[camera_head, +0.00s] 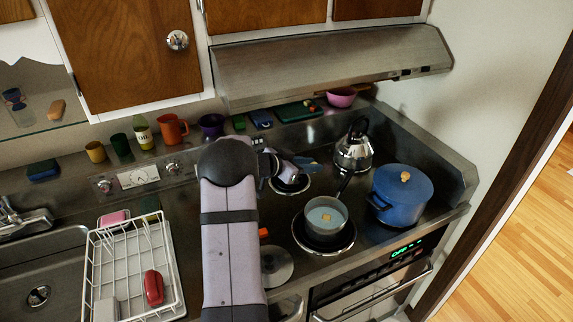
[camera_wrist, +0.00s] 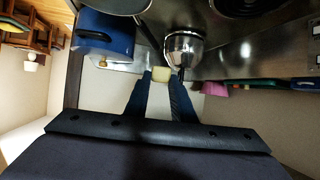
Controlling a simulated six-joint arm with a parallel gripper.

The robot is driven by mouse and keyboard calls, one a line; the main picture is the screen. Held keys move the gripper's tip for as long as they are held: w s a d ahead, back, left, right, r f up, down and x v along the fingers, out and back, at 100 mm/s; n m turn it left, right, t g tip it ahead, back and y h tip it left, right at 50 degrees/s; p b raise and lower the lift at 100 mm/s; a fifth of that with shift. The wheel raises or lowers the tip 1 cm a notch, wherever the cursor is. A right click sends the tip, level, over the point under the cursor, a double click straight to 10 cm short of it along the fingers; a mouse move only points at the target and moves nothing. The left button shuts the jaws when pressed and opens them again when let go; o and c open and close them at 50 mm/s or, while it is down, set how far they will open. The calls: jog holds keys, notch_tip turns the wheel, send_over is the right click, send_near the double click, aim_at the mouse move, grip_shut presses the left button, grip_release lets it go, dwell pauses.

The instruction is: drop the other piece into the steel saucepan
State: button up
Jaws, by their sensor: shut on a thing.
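The steel saucepan (camera_head: 313,229) stands on the front coil, its handle pointing up and right. A small tan piece (camera_head: 326,217) shows in the pale contents inside it. My gripper (camera_head: 314,166) is above the rear coil, behind the saucepan and left of the kettle. In the wrist view my gripper (camera_wrist: 162,78) is shut on a pale yellow piece (camera_wrist: 161,73), held between the fingertips. In the head view the held piece cannot be made out.
A steel kettle (camera_head: 354,150) stands at the back right. A blue lidded pot (camera_head: 401,194) stands right of the saucepan. A range hood (camera_head: 330,65) hangs above. A white dish rack (camera_head: 131,270) is at the left, with a round lid (camera_head: 277,266) near my arm.

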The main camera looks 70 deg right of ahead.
jog(key=s+a+f+m+g+y, duration=0.1)
jog(key=s+a+m+g, duration=0.1)
jog(key=s+a, duration=0.3)
jog(key=shift+s+f+m+y, duration=0.2)
jog(key=shift+s+m+y, duration=0.15)
jog(key=shift+s, duration=0.5)
jog(key=shift+f, duration=0.15)
notch_tip(320, 180, down, 6)
jog(key=b, duration=0.7)
jog(key=o, duration=1.1)
jog(key=shift+c, duration=0.2)
jog(key=shift+w, duration=0.15)
